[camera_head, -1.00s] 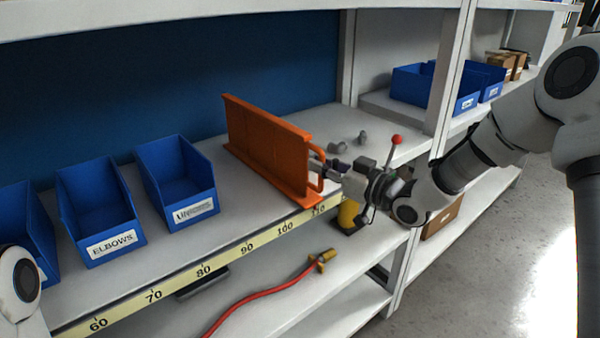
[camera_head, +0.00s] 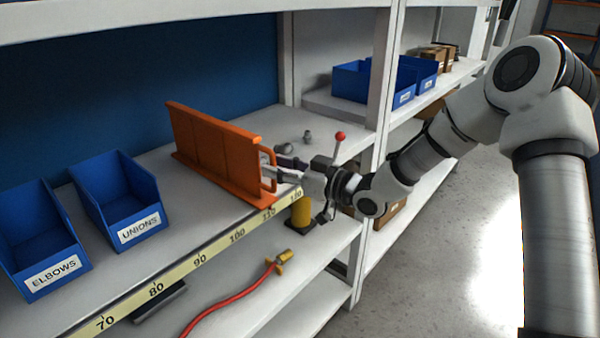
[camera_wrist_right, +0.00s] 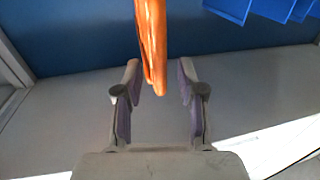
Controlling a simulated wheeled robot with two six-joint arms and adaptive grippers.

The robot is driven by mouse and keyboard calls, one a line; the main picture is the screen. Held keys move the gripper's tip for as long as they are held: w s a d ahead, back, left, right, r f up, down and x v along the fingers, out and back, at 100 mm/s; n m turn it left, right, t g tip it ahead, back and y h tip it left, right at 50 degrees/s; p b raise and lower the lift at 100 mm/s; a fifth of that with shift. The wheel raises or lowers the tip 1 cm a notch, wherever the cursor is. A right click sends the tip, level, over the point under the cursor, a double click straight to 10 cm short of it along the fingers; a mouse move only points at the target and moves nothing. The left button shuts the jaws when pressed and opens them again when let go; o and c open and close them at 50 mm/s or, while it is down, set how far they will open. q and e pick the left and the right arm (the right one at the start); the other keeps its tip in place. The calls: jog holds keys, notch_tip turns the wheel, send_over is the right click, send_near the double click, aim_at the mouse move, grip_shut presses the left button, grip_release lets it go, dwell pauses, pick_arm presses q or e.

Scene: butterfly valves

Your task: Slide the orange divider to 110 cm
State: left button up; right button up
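The orange divider (camera_head: 215,150) stands upright across the shelf, its front end at the 110 mark (camera_head: 268,212) of the yellow scale strip (camera_head: 200,261). Its looped handle (camera_head: 272,168) faces the shelf's front. My right gripper (camera_head: 276,165) is at the handle. In the right wrist view the two fingers of the right gripper (camera_wrist_right: 158,64) are spread, with the orange handle (camera_wrist_right: 152,45) between them, nearer the left finger. Gaps show on both sides of it. My left gripper is out of view.
Blue bins marked UNIONS (camera_head: 118,205) and ELBOWS (camera_head: 42,245) stand left of the divider. Small grey fittings (camera_head: 307,136) lie behind the gripper, near a shelf post (camera_head: 380,75). A red hose (camera_head: 235,298) and a yellow cylinder (camera_head: 301,212) are on the shelf below.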

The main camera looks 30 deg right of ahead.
jog(key=v, duration=1)
jog(key=shift+s, duration=0.15)
jog(key=shift+d, duration=0.1)
